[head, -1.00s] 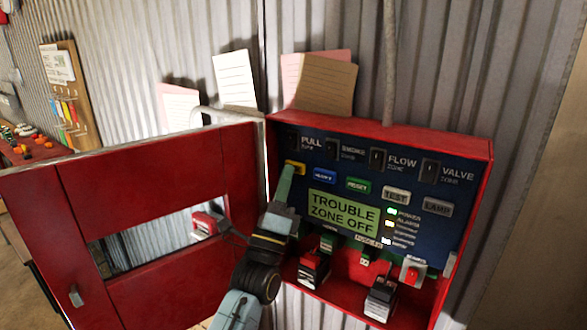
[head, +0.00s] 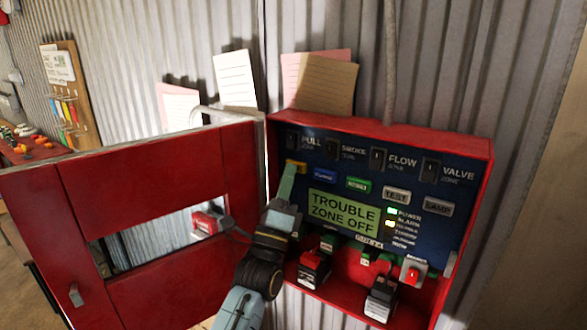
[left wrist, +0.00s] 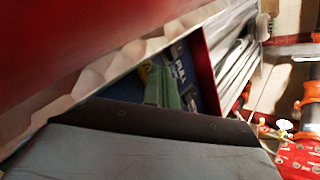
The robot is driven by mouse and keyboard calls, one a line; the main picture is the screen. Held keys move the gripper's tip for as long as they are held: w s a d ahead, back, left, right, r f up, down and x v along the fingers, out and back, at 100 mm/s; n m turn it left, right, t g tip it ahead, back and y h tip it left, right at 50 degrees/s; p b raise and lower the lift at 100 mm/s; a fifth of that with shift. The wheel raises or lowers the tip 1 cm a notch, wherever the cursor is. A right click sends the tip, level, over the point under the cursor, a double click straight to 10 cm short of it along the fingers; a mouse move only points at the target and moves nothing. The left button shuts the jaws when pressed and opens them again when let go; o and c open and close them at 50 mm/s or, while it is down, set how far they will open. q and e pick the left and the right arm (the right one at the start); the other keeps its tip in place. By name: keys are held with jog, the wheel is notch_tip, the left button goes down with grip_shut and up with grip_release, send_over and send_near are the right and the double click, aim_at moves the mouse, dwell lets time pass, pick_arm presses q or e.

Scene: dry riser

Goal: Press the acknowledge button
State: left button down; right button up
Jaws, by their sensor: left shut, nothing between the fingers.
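The red alarm panel (head: 487,165) is open, with a dark blue face. A yellow button (head: 299,168) sits at the left of its button row; its label cannot be read, so I cannot confirm that it is the acknowledge button. My left gripper (head: 289,170) is shut and empty, its green fingertips at the yellow button and partly covering it. Whether they touch it I cannot tell. In the left wrist view the green fingers (left wrist: 162,88) reach the panel face beside a yellow patch. My right gripper is not in view.
The display (head: 342,213) reads "TROUBLE ZONE OFF". Blue (head: 324,175), green (head: 358,184) and grey (head: 397,195) buttons stand to the right. The red door (head: 130,165) hangs open at left. Modules (head: 313,270) fill the lower panel. Papers (head: 325,82) stand above.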

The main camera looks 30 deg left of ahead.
pick_arm(q)
jog(key=shift+w, duration=0.15)
dwell(0.4)
jog(key=shift+s+p, duration=0.45)
jog(key=shift+s, duration=0.5)
jog(key=s, duration=0.1)
jog(key=s+p, duration=0.1)
jog(key=s, duration=0.1)
jog(key=s+p, duration=0.1)
jog(key=s, duration=0.1)
jog(key=shift+a, duration=0.25)
jog(key=shift+f, duration=0.1)
dwell(0.3)
